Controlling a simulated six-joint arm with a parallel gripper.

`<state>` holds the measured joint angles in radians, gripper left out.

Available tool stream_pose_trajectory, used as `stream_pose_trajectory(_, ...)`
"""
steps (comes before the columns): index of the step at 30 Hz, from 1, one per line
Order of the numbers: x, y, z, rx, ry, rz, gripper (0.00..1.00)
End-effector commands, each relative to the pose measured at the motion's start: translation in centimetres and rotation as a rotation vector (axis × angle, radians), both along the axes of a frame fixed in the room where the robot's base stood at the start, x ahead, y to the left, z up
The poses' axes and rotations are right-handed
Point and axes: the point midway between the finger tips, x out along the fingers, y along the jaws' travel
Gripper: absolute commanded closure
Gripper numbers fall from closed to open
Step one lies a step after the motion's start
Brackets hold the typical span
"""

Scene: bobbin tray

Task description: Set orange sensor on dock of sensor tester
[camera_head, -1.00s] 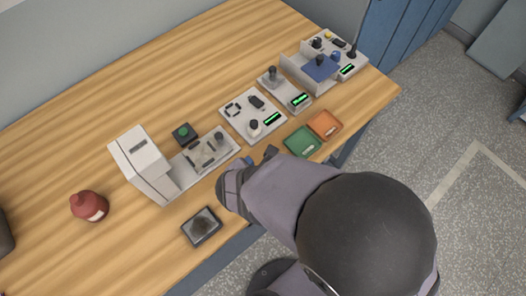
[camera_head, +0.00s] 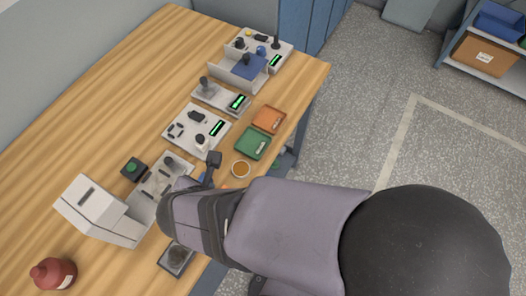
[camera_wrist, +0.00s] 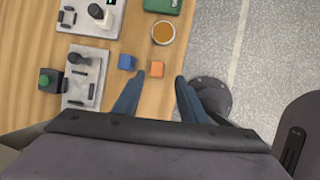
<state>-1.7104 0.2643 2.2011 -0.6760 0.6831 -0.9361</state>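A small orange block (camera_wrist: 156,68), which looks like the orange sensor, sits on the wooden table in the wrist view. A similar blue block (camera_wrist: 127,62) is just left of it. My gripper (camera_wrist: 158,84) is open and empty, its two dark blue fingers on either side of and nearer than the orange block. In the head view my gripper (camera_head: 209,168) is over the table's front edge, and my arm hides much of that area. A plate with a green display (camera_head: 197,129) stands behind it; several such devices are present and I cannot tell which is the sensor tester.
A round cup with orange contents (camera_head: 240,169) stands near green (camera_head: 253,144) and orange (camera_head: 268,119) trays. A white machine (camera_head: 97,209), a button box (camera_head: 134,168), a dark tray (camera_head: 176,259) and a red bottle (camera_head: 53,273) are left. The back-left table is clear.

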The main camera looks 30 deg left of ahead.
Motion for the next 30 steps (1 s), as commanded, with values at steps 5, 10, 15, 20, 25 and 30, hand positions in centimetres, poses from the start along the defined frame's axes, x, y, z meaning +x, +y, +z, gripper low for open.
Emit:
stream_pose_trajectory(5,2.2,-1.0,0.1,0.011,0.018,-0.115,0.62)
stream_pose_trajectory(10,7.3,-4.2,0.2,0.047,0.066,-0.429,0.62)
stream_pose_trajectory(15,13.1,-9.9,0.4,0.114,0.126,-0.897,0.62)
stream_pose_trajectory(20,16.8,-16.2,0.5,0.191,0.173,-1.361,0.62)
stream_pose_trajectory(25,18.7,-22.8,0.6,0.288,0.209,-1.853,0.62)
stream_pose_trajectory(30,19.0,-28.8,0.8,0.399,0.229,-2.336,0.62)
